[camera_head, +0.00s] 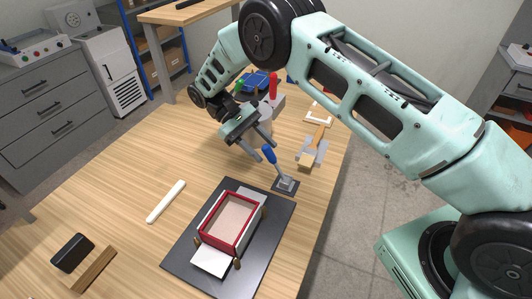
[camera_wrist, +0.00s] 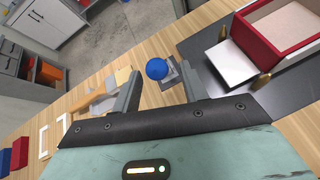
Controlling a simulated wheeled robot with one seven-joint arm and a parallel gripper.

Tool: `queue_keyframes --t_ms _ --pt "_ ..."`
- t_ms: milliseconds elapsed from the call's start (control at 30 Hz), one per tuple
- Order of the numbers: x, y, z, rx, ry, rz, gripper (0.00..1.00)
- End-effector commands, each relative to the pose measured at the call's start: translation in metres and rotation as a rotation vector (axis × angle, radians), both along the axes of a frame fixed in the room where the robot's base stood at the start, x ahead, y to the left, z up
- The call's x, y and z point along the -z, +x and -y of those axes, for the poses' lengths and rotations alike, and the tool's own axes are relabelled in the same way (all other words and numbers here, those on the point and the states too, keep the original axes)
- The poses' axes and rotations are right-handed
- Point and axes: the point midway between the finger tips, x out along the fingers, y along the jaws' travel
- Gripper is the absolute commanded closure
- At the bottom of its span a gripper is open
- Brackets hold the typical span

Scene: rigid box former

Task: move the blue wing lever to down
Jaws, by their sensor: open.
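The blue wing lever (camera_head: 269,154) has a blue grip on a thin metal stem. It rises tilted from a small grey base (camera_head: 286,186) beside the box former. My gripper (camera_head: 265,146) is open, with its fingertips close to the blue grip. In the wrist view the round blue end (camera_wrist: 157,69) of the lever shows between the two open fingers, nearer the left one. No contact with it is visible.
The red-rimmed box former (camera_head: 207,241) stands on a dark plate (camera_head: 181,263). A brush-like tool (camera_head: 313,145) lies behind the lever. Red and green handles and a blue block stand farther back. A white bar (camera_head: 166,201) and a dark-topped block (camera_head: 72,253) lie left.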

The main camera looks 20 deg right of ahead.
Motion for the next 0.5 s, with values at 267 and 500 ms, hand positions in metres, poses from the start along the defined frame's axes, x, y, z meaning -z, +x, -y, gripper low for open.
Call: queue_keyframes --t_ms 267,500 --pt "-0.017 0.028 -0.02 -0.002 0.002 0.003 0.57" --pt "-0.026 0.037 -0.027 -0.001 0.0 0.002 0.57"
